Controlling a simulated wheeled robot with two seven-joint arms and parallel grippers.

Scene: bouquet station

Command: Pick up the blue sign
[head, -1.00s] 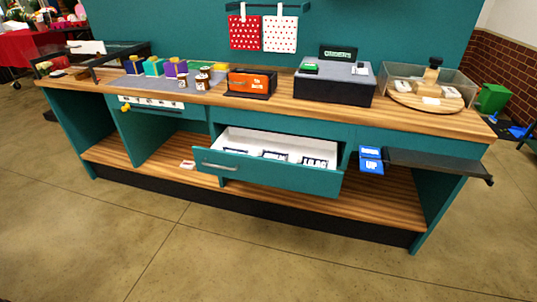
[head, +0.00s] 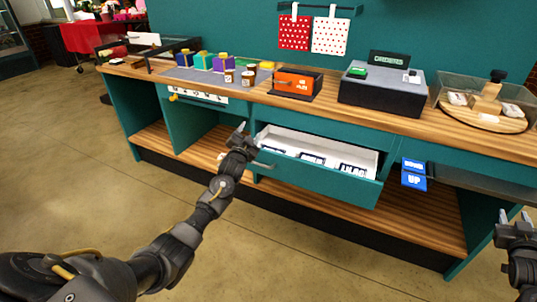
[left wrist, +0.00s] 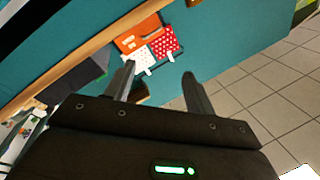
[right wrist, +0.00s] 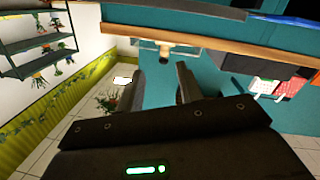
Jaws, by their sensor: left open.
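A blue sign-like panel (head: 414,175) with white lettering, its lower part reading UP, hangs at the counter's right front beside the open drawer. My left gripper (head: 241,129) is open and empty, in front of the drawer's left end and well left of the panel. Its spread fingers show in the left wrist view (left wrist: 158,85). My right gripper (head: 514,216) is open and empty at the right edge, right of and lower in the picture than the panel. Its fingers stand apart in the right wrist view (right wrist: 162,85).
The open drawer (head: 375,192) holds several white cards with dark lettering, too small to read surely. A dark shelf (head: 480,183) juts out right of the panel. The wooden counter (head: 330,108) carries boxes, jars and an orange holder (head: 296,82). The floor in front is clear.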

